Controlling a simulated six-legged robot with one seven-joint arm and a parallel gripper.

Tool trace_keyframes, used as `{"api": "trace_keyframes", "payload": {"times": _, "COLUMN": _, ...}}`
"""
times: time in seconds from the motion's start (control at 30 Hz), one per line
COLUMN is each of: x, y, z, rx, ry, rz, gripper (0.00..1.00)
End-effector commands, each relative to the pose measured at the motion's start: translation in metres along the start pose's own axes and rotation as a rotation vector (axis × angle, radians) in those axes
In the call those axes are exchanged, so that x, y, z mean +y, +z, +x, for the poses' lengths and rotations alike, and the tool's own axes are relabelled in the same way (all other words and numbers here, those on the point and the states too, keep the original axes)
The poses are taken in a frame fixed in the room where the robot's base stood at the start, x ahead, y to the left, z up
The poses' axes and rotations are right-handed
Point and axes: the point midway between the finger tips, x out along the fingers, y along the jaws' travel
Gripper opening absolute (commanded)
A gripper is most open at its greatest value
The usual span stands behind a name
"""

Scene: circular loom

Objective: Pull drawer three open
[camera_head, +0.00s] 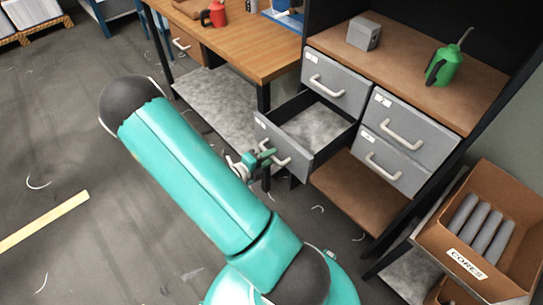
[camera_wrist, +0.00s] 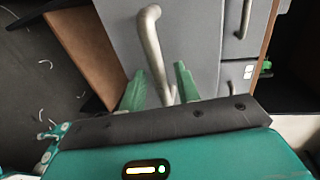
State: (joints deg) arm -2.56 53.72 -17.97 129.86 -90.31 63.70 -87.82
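The grey cabinet has several drawers with pale bar handles. The lower-left drawer (camera_head: 301,151) is pulled well out, its empty inside showing; I take it as drawer three, though its label is too small to read. My gripper (camera_head: 262,155) is at this drawer's front, by its handle (camera_head: 281,160). In the wrist view, the drawer's handle (camera_wrist: 150,38) runs down between the two green fingers (camera_wrist: 160,85). The fingers are spread, with a visible gap beside the bar. The grey drawer front (camera_wrist: 190,40) fills the middle of that view.
The upper-left drawer (camera_head: 337,84), upper-right drawer (camera_head: 411,122) and lower-right drawer (camera_head: 392,163) are shut. A green oil can (camera_head: 446,66) and grey block (camera_head: 364,34) stand on top. A cores box (camera_head: 463,262) is at right. A wooden table (camera_head: 250,48) stands left.

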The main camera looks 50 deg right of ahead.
Motion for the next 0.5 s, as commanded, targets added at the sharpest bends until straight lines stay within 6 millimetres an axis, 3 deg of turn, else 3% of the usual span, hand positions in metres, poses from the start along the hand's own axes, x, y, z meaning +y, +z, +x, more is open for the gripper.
{"api": "trace_keyframes", "payload": {"times": 0.5, "x": 0.000, "y": 0.001, "z": -0.106, "rx": -0.004, "ry": 0.002, "rz": 0.000, "gripper": 0.32}}
